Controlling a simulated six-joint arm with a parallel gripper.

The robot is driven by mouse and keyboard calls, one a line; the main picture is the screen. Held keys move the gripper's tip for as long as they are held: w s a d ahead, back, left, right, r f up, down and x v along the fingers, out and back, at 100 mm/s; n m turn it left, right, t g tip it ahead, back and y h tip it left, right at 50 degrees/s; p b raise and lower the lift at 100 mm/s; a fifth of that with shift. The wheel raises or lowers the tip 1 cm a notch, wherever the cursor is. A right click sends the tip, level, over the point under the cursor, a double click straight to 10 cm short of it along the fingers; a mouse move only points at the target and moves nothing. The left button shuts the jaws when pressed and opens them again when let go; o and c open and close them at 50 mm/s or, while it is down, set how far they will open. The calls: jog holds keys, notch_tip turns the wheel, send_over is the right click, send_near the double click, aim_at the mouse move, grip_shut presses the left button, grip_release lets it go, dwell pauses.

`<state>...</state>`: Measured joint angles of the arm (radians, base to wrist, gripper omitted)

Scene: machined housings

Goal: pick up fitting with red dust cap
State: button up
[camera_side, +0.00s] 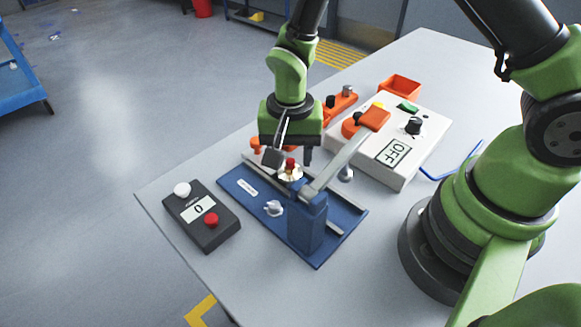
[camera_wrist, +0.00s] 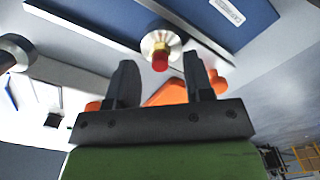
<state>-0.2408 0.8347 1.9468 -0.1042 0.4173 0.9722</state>
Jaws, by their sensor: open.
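The fitting with the red dust cap (camera_side: 290,170) sits upright on the blue fixture plate (camera_side: 240,190), near its rear rail. In the wrist view the fitting (camera_wrist: 160,50) shows its red cap and round metal base ahead of my fingers. My gripper (camera_side: 288,157) is open and hangs just above and beside the fitting; in the wrist view its two dark fingers (camera_wrist: 157,78) are spread with nothing between them. The cap appears roughly centred left to right between the fingertips. I cannot tell the exact height gap.
A grey lever on a blue post (camera_side: 308,225) stands close right of the fitting. A white box marked OFF (camera_side: 390,150) with orange parts stands behind. A black control box (camera_side: 203,215) lies front left. An orange bin (camera_side: 400,86) is at the back.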

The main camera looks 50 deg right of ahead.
jog(key=shift+f, duration=0.75)
grip_shut()
